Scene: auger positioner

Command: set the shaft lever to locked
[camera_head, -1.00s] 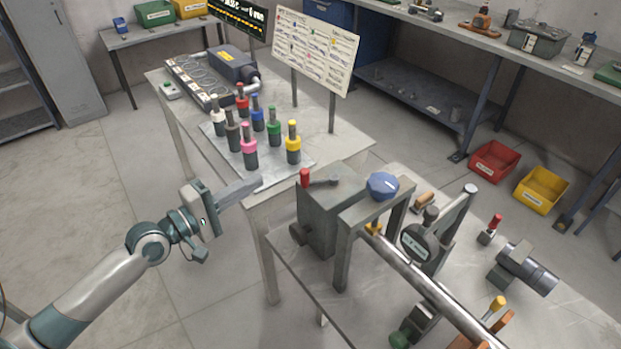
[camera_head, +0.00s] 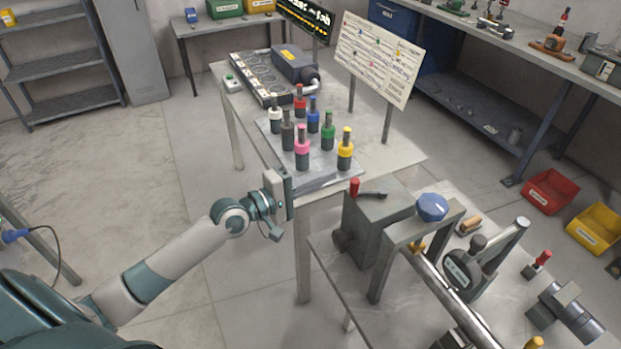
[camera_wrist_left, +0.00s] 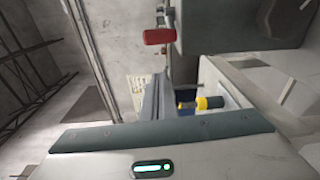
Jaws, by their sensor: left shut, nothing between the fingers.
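The lever with a red knob (camera_head: 355,187) and a dark arm lies across the top of the grey block (camera_head: 374,225) at the end of the shaft. In the left wrist view the red knob (camera_wrist_left: 160,36) shows near the top, beside the grey block (camera_wrist_left: 250,22). I cannot read a locked mark. My left gripper (camera_head: 328,180) is shut and empty, to the left of the lever and apart from it, by the near edge of the tool plate. Its fingertips are hard to make out against the plate. My right gripper is out of view.
Several colour-ringed tools (camera_head: 302,149) stand upright on the plate just beyond my left gripper. A blue knob (camera_head: 432,207) on a grey frame stands right of the lever. A sign board (camera_head: 378,58) stands behind. The floor left of the tables is clear.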

